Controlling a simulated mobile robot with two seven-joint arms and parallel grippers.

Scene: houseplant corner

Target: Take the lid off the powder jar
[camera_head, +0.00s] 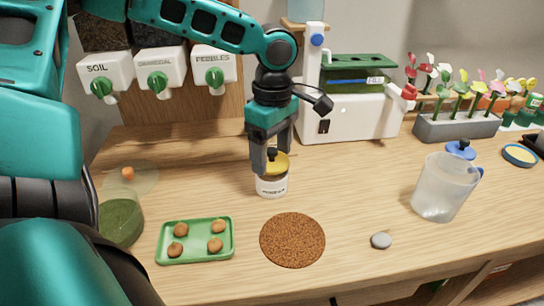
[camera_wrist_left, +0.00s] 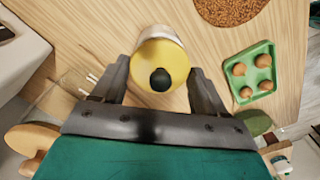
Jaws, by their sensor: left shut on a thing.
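The powder jar (camera_head: 271,187) is a small white labelled jar standing upright on the wooden table. Its yellow lid (camera_head: 280,163) with a dark knob sits at the top of the jar; I see no clear gap between them. My left gripper (camera_head: 272,162) points down over the jar, shut on the lid, with one finger on each side. In the left wrist view the lid (camera_wrist_left: 160,55) lies between the fingertips, with the dark knob (camera_wrist_left: 160,80) in the middle. The white jar shows just beyond the lid's edge. My right gripper is not in view.
A green tray (camera_head: 196,259) with several brown pellets and a round brown mat (camera_head: 292,240) lie in front. A clear pitcher (camera_head: 445,187) and a grey stone (camera_head: 381,241) are to the right. Dispensers (camera_head: 160,69) and a green-topped machine (camera_head: 355,115) stand behind.

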